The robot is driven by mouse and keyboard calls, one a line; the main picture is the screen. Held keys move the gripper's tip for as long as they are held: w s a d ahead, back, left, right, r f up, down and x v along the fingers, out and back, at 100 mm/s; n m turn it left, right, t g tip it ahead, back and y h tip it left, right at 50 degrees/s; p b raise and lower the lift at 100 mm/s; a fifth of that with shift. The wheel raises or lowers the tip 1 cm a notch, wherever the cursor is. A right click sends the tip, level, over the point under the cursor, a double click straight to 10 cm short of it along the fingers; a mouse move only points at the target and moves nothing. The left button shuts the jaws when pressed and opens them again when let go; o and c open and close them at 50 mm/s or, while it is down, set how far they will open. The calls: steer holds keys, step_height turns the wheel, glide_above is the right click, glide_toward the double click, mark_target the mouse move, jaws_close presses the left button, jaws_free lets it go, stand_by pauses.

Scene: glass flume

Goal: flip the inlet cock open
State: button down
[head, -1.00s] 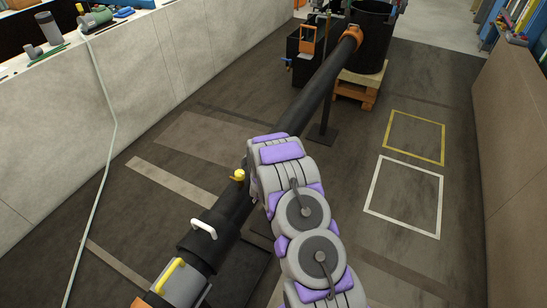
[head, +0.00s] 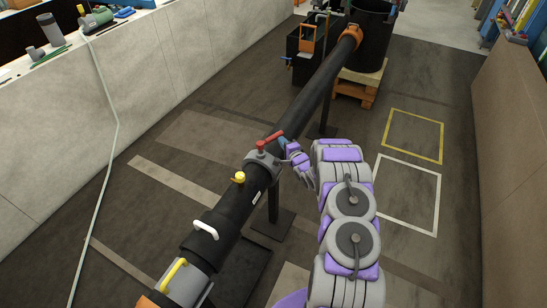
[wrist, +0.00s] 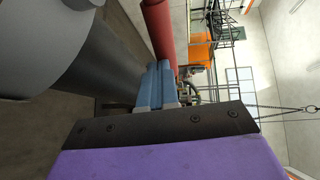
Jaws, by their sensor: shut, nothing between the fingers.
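The inlet cock appears as a red lever (head: 270,141) on a grey fitting (head: 263,160) on top of the black pipe (head: 312,97). In the head view the lever points up and right, at an angle to the pipe. My gripper (head: 282,141) is shut and empty, its blue fingers at the right side of the lever's outer end. In the wrist view the blue fingers (wrist: 155,86) lie together, with the red lever (wrist: 160,28) just beyond their tips. I cannot tell whether they touch it.
Nearer along the pipe are a small yellow knob (head: 239,178), a white handle (head: 205,229) and a yellow handle (head: 173,273). A black drum (head: 369,38) stands on a wooden pallet (head: 361,82) at the pipe's far end. The floor to the right is clear, with marked squares.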

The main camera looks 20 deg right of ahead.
mark_target(278, 135)
steer(key=shift+y, duration=0.3)
steer(key=shift+w+p, duration=1.25)
steer(key=shift+w, duration=0.8)
steer(key=shift+w+r, duration=0.1)
